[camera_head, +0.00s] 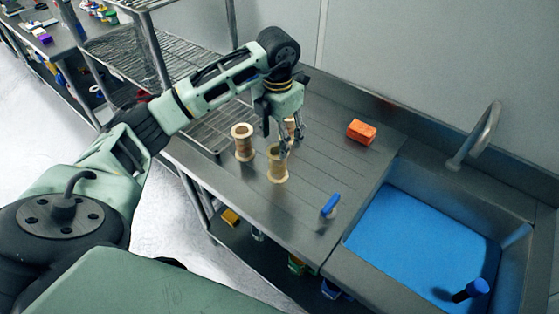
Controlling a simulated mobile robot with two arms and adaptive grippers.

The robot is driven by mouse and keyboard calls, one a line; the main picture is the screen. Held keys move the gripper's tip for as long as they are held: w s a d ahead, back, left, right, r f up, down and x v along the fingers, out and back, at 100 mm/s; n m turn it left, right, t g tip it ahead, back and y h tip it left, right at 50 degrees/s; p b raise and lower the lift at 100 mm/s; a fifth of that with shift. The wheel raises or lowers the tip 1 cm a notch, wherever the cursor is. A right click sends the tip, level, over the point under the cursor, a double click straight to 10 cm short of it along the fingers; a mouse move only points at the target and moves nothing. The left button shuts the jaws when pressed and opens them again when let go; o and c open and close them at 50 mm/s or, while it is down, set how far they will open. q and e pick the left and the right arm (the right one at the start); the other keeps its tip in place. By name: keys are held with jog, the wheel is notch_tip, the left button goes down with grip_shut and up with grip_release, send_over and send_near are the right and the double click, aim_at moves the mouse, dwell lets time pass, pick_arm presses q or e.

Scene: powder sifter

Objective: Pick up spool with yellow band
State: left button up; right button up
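Several tan spools stand upright on the steel counter (322,172). One spool (243,143) is at the left, and another spool (277,166) is nearer the front. A third spool (291,124) is behind, partly hidden by my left gripper (284,148). No yellow band can be made out clearly on any spool at this size. My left gripper points down, its fingertips at the upper right rim of the front spool in the picture. Contact and finger opening are unclear. My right gripper is not in view.
An orange block (361,131) lies behind, to the right. A blue-handled item (330,206) is near the counter's front. A sink with a blue bottom (420,235) and a faucet (476,137) is at the right. A wire shelf (125,55) stands at the left.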

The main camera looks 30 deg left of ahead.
aim_at(278, 151)
pick_arm(q)
notch_tip(278, 151, down, 6)
jog(key=p, duration=0.3)
jog(key=shift+s+r, duration=0.15)
jog(key=shift+r, duration=0.1)
jog(key=shift+f, duration=0.35)
jog(key=shift+c, duration=0.4)
jog(key=c, duration=1.1)
jog(key=shift+c, duration=0.3)
jog(key=shift+r, duration=0.15)
notch_tip(278, 151, up, 4)
jog(key=b, duration=0.2)
jog(key=shift+d+b, duration=0.15)
jog(key=shift+b, duration=0.25)
jog(key=d+r+b, duration=0.1)
jog(key=d+r, duration=0.1)
jog(key=d, duration=0.1)
jog(key=d+r, duration=0.2)
jog(key=d, duration=0.2)
jog(key=s+d+r+b, duration=0.1)
jog(key=d+r, duration=0.1)
jog(key=d, duration=0.2)
jog(key=shift+d+r+b, duration=0.2)
jog(key=shift+r+b, duration=0.15)
jog(key=shift+r, duration=0.05)
jog(key=shift+c, duration=0.2)
